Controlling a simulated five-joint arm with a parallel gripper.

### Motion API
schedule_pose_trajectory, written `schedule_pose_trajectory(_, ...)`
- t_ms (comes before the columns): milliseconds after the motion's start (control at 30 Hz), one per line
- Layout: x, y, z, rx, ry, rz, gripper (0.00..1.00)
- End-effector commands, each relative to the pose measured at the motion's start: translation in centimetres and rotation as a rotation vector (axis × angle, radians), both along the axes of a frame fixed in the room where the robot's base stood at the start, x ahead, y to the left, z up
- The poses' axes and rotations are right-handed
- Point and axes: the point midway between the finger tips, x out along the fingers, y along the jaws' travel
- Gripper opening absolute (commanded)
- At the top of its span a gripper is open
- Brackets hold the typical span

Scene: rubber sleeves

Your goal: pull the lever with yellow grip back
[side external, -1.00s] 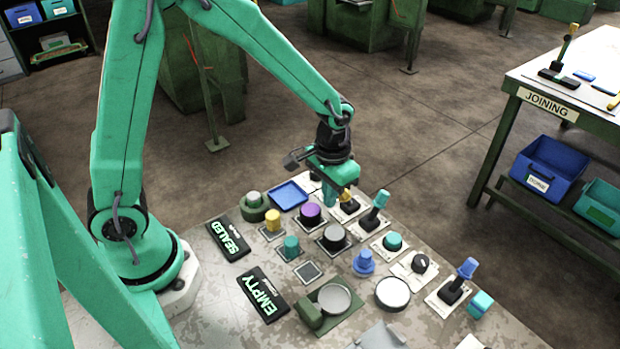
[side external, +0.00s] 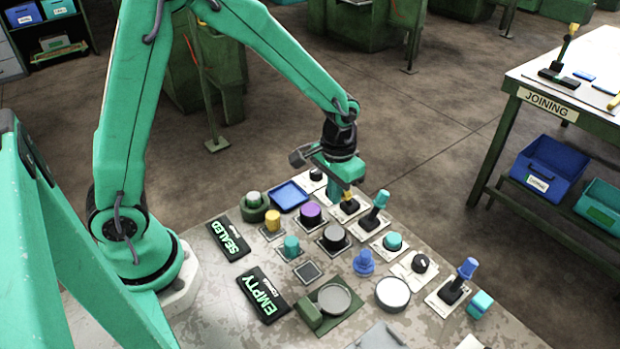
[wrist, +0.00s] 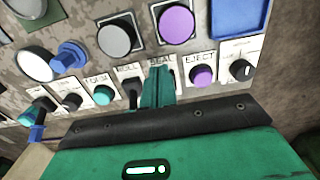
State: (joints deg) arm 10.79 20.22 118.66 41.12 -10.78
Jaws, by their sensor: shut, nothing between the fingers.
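The lever with yellow grip (side external: 349,204) stands in the row of controls along the far right edge of the panel, in the side external view. A bit of its yellow shows just under my gripper (side external: 345,187), with its black base below. My gripper is shut and empty, pointing down at the top of this lever. I cannot tell whether they touch. In the wrist view my shut teal fingers (wrist: 160,85) cover the place by the SEAL label, and the yellow grip is hidden.
A teal-grip lever (side external: 376,208) stands close on the near right. A purple button (wrist: 201,76) and a black knob (wrist: 242,70) are on the other side. A blue-grip lever (side external: 461,278) is farther along. A purple knob (side external: 311,213) and blue tray (side external: 289,195) lie inward.

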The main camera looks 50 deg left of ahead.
Motion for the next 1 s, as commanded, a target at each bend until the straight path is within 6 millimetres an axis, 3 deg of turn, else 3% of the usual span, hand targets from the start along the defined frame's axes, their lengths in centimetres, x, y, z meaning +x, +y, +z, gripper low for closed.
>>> schedule_pose_trajectory(1000, 1.5, 0.0, 0.0, 0.000, 0.000, 0.000, 0.00)
